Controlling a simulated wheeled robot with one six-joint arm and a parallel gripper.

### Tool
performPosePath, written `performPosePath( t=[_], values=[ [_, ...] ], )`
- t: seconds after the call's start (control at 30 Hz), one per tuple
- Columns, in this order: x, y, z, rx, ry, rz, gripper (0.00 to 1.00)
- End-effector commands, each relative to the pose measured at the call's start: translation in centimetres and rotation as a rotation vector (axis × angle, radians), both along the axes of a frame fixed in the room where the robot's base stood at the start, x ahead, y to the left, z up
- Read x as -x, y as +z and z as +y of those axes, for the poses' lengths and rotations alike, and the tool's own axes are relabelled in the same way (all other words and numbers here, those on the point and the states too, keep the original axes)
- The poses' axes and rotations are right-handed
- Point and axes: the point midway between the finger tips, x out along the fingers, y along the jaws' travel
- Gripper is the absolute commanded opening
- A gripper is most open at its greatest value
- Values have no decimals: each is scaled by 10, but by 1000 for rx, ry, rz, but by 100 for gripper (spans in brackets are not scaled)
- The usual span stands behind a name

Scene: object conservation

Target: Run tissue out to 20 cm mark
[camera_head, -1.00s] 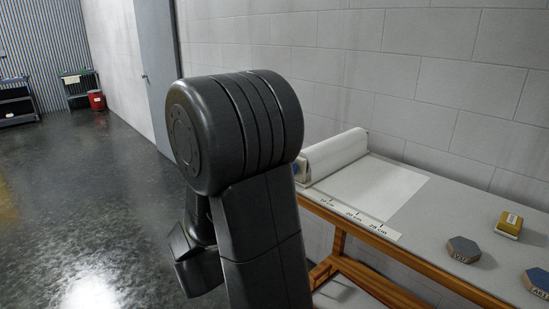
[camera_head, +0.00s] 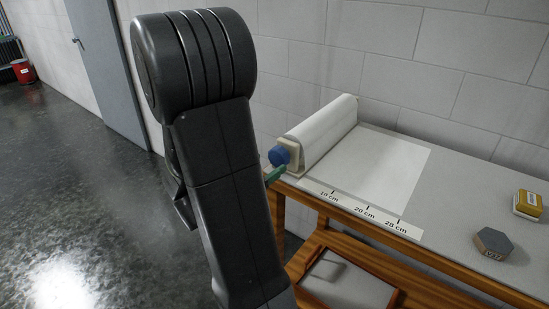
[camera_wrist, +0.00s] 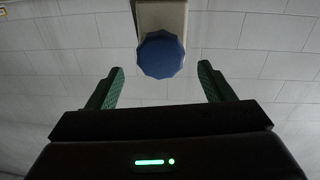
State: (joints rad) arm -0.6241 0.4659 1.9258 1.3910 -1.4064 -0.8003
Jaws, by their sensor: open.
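A white tissue roll (camera_head: 326,130) lies in a holder at the left end of the workbench. A blue faceted knob (camera_head: 279,155) is on the roll's near end. My gripper (camera_wrist: 161,72) is open; the knob (camera_wrist: 160,55) appears ahead, between its green fingers, and no contact shows. In the head view one green finger (camera_head: 275,174) shows just below the knob; my arm hides the rest.
A grey hexagonal block (camera_head: 494,243) and a yellow-and-white block (camera_head: 527,204) sit on the bench (camera_head: 450,200) to the right. A tray (camera_head: 348,281) is on the wooden shelf below. Open floor (camera_head: 80,200) lies left; a wall stands behind.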

Motion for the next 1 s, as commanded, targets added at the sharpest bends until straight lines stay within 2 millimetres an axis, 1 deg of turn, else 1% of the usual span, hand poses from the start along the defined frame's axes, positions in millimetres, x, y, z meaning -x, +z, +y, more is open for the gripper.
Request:
performPosePath(
  t=[0.1, 0.3, 0.47, 0.7, 0.77, 0.9, 0.93, 1.0],
  values=[
    [-13, 0, -13, 1, -4, 0, 75],
    [-28, 0, -24, 0, -1, 0, 75],
    [-32, 0, -27, 0, 0, 0, 75],
    [-32, 0, -27, 0, 1, 0, 75],
    [-32, 0, -27, 0, 1, 0, 63],
    [-32, 0, -27, 0, 1, 0, 35],
    [-32, 0, -27, 0, 1, 0, 31],
    [-32, 0, -27, 0, 1, 0, 31]
  ],
)
